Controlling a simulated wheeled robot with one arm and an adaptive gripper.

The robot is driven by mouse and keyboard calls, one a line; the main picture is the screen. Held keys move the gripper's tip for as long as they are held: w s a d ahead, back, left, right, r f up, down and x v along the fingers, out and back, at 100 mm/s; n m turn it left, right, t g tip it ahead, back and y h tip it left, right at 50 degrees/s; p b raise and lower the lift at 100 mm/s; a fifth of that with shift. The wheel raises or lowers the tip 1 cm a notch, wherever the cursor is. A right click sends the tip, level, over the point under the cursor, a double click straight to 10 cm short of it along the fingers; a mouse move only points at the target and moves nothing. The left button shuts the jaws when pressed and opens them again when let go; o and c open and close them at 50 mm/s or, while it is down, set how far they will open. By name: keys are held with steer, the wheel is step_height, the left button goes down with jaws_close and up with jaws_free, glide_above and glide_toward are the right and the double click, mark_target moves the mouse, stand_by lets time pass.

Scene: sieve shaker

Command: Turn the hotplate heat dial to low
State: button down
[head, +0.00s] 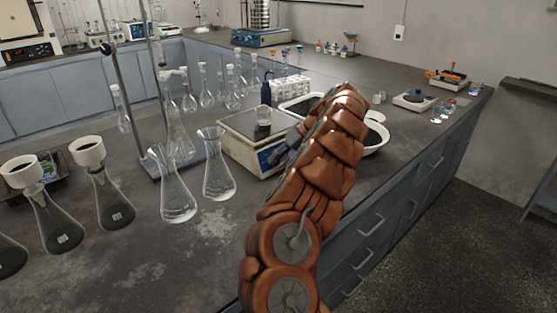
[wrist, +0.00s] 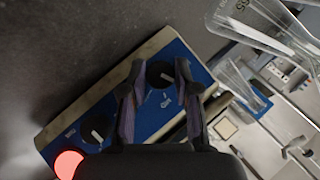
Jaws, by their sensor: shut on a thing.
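In the wrist view the blue panel (wrist: 118,119) shows two black dials with white marks and a glowing red light (wrist: 68,164). My gripper (wrist: 159,80) is shut on the dial farther from the red light (wrist: 160,73), one finger on each side. The other dial (wrist: 97,130) is free, nearer the light. The small panel lettering is too blurred to read surely. In the head view my arm hides much of the front panel.
Two clear flasks (head: 217,165) (head: 177,188) stand left of the hotplate. A stand's rod (head: 117,75) rises behind them. A white bowl (head: 376,140) is behind my arm. Filter flasks (head: 113,202) are at the left.

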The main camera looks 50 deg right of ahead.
steer(key=c, duration=0.8)
jaws_free()
steer(key=shift+c, duration=0.2)
steer(key=shift+r, duration=0.1)
steer(key=v, duration=1.1)
steer(key=shift+s+d+r, duration=0.2)
steer(key=shift+r, duration=0.05)
stand_by(0.4)
